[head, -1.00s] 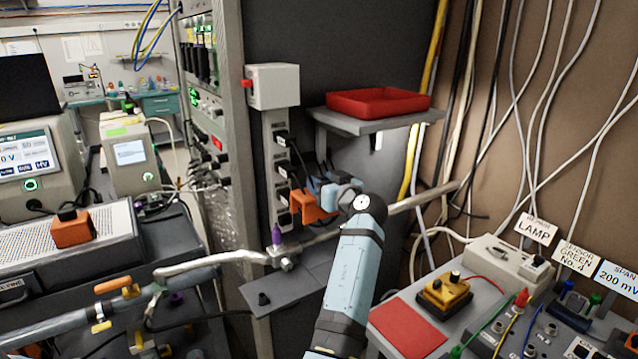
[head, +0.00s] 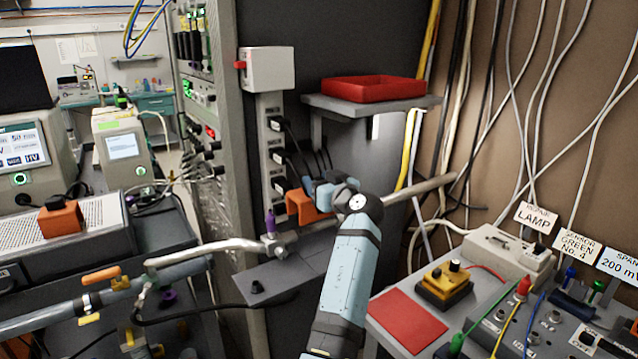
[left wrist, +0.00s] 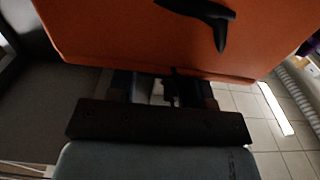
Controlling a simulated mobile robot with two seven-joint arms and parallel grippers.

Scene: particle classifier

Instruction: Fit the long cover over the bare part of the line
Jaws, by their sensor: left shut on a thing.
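An orange cover (head: 305,206) with an open notch on its underside is held by my left gripper (head: 320,192). In the left wrist view the orange cover (left wrist: 185,40) fills the top, with a black handle-like part on it; the fingertips are hardly visible there. The line is a pipe (head: 420,190) running from the wall at right to a shiny bare bend (head: 205,247) at left. The cover's lower edge appears just above the pipe's middle stretch; I cannot tell whether they touch. My left forearm hides part of the pipe. My right gripper is not in view.
A second orange piece (head: 60,217) with a black knob sits on the grey instrument at left. A purple-topped fitting (head: 270,222) stands on the pipe. A shelf with a red tray (head: 372,89) is above. A power strip (head: 272,150) with black plugs stands behind.

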